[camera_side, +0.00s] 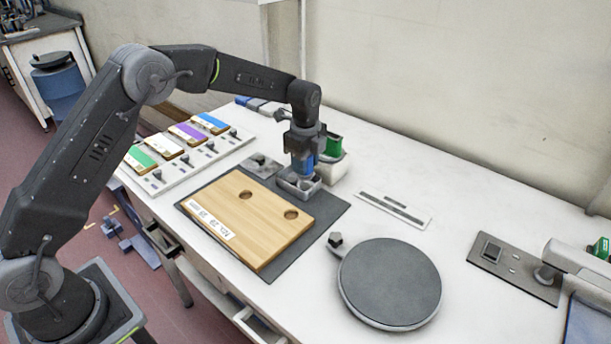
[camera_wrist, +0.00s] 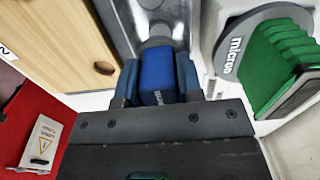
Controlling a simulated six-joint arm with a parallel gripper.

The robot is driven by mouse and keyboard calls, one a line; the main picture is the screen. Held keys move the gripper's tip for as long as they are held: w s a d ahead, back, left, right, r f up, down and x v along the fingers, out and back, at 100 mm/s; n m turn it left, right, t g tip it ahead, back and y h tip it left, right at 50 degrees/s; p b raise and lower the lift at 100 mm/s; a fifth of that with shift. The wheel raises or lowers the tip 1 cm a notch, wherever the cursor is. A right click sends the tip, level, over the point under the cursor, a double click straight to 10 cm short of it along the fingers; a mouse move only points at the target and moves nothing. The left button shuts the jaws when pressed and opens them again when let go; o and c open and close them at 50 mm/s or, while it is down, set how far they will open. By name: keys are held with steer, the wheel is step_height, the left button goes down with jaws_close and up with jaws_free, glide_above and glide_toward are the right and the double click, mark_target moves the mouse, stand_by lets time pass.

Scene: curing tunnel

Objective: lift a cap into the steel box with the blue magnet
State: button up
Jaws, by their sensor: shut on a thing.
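My gripper (camera_side: 305,155) is shut on the blue magnet (camera_side: 308,168), with its low end down at a small open steel box (camera_side: 298,188). In the wrist view the blue magnet (camera_wrist: 157,75) sits between the two fingers, and a grey round end (camera_wrist: 158,35) shows beyond it. I cannot tell whether that is the magnet's tip or a cap. The steel box's grey inside (camera_wrist: 122,22) shows around it. The box stands at the back edge of a wooden board (camera_side: 240,215) with two round holes. The box floor is mostly hidden by the magnet and gripper.
A white holder with a green block (camera_side: 333,146) stands close behind the box. A dark round plate (camera_side: 390,282) lies at the front right. A rack of coloured labelled boards (camera_side: 180,145) is at the left. The table between the plate and right-hand panel (camera_side: 513,268) is clear.

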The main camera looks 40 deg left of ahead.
steer(key=shift+r, duration=1.9)
